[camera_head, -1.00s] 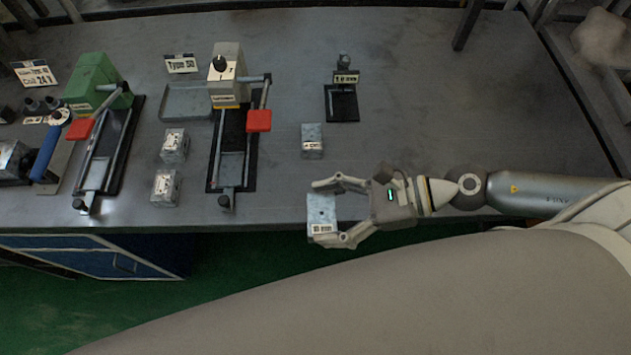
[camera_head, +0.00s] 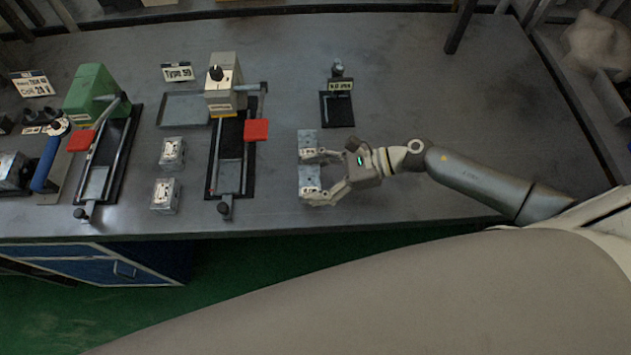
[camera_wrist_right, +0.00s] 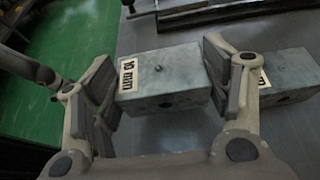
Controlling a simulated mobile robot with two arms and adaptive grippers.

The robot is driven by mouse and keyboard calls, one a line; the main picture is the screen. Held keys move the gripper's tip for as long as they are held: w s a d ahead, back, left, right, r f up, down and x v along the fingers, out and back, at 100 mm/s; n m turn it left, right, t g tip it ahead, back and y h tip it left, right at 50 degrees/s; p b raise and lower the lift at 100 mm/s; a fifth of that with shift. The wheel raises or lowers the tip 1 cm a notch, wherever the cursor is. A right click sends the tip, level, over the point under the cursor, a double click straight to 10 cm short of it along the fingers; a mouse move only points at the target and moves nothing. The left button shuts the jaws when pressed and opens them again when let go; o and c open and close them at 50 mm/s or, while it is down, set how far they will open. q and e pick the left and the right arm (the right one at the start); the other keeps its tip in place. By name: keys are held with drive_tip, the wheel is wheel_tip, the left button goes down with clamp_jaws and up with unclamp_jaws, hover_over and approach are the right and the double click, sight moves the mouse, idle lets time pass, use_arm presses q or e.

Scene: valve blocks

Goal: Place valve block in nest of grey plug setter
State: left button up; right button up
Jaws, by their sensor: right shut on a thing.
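My right gripper (camera_head: 313,179) is shut on a grey metal valve block (camera_head: 309,178) with a white label. In the right wrist view this block (camera_wrist_right: 168,82) sits between the two fingers, its label reading 10 mm. Its height above the table cannot be told. A second block (camera_head: 308,138) stands just behind it, close to the upper finger. The grey plug setter (camera_head: 224,88) stands to the left, with a red handle (camera_head: 256,130) and a black base. Its nest (camera_head: 230,176), at the front of the base, looks empty. My left gripper is not in view.
Two more blocks (camera_head: 172,152) (camera_head: 165,194) stand left of the grey setter. A green setter (camera_head: 92,88) is farther left. A small stand (camera_head: 338,105) is behind my gripper. The table (camera_head: 450,100) is clear at right and between the gripper and the grey setter.

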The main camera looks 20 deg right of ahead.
sight(315, 186)
wheel_tip(315, 186, down, 2)
drive_tip(key=shift+w+f+p, duration=0.1)
drive_tip(key=shift+f+p, duration=0.15)
drive_tip(key=shift+p, duration=0.15)
drive_tip(key=shift+f, duration=0.15)
drive_tip(key=shift+f+b, duration=0.15)
drive_tip(key=shift+b, duration=0.15)
drive_tip(key=o, duration=1.3)
